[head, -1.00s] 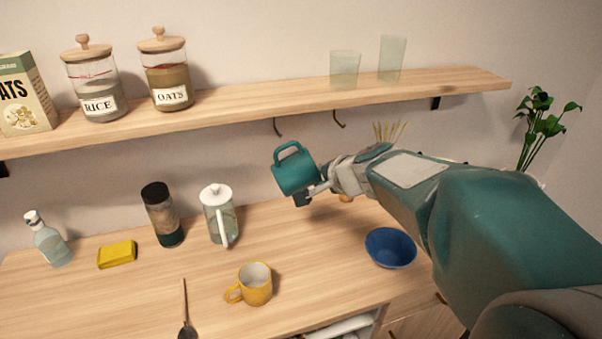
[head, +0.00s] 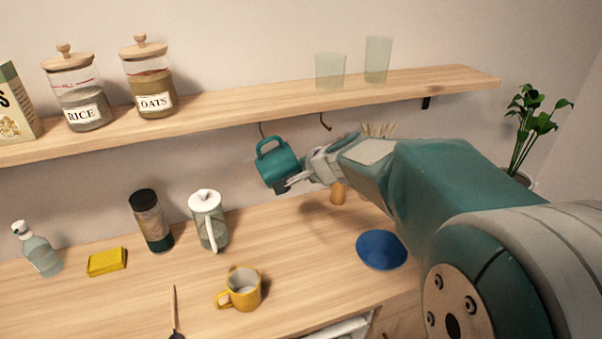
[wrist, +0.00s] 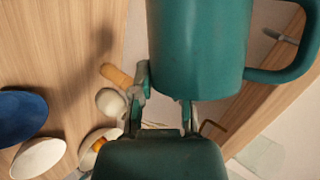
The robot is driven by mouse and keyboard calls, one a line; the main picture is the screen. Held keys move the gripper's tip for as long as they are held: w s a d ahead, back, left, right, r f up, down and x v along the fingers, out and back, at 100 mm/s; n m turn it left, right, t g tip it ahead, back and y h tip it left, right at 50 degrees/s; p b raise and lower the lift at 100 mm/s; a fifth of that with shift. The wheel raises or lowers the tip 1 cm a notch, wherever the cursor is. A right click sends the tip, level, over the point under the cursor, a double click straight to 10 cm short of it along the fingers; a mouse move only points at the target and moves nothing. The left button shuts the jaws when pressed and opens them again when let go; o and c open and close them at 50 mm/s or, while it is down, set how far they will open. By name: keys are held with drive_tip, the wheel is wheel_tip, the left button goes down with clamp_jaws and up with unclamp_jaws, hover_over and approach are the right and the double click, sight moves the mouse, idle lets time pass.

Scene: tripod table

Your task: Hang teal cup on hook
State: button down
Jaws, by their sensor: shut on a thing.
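The teal cup (head: 277,166) is held in the air above the counter, just below the shelf, tilted with its handle on the upper side. My gripper (head: 291,184) is shut on the cup's wall. In the wrist view the cup (wrist: 197,50) fills the top centre, its handle to the right, with my gripper (wrist: 165,98) against its near end. Two dark hooks hang under the shelf. The left hook (head: 262,130) is just above the cup's handle, and I cannot tell whether they touch. The right hook (head: 326,122) is bare.
The shelf (head: 220,108) bears the rice jar (head: 86,108), the oats jar (head: 153,100) and two glasses. On the counter are a yellow mug (head: 244,290), a blue bowl (head: 381,250), a white-lidded pitcher (head: 208,220), a dark-lidded jar (head: 152,222), a yellow sponge (head: 107,262) and a bottle (head: 38,252).

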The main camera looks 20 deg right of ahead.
drive_tip(key=shift+w+a, duration=0.75)
drive_tip(key=shift+w, duration=0.2)
drive_tip(key=shift+w+d, duration=0.5)
drive_tip(key=shift+w, duration=0.35)
drive_tip(key=shift+w+a+f, duration=0.15)
drive_tip(key=shift+w, duration=0.5)
drive_tip(key=shift+w+f, duration=0.45)
drive_tip(key=shift+f, duration=0.15)
drive_tip(key=c, duration=0.5)
unclamp_jaws()
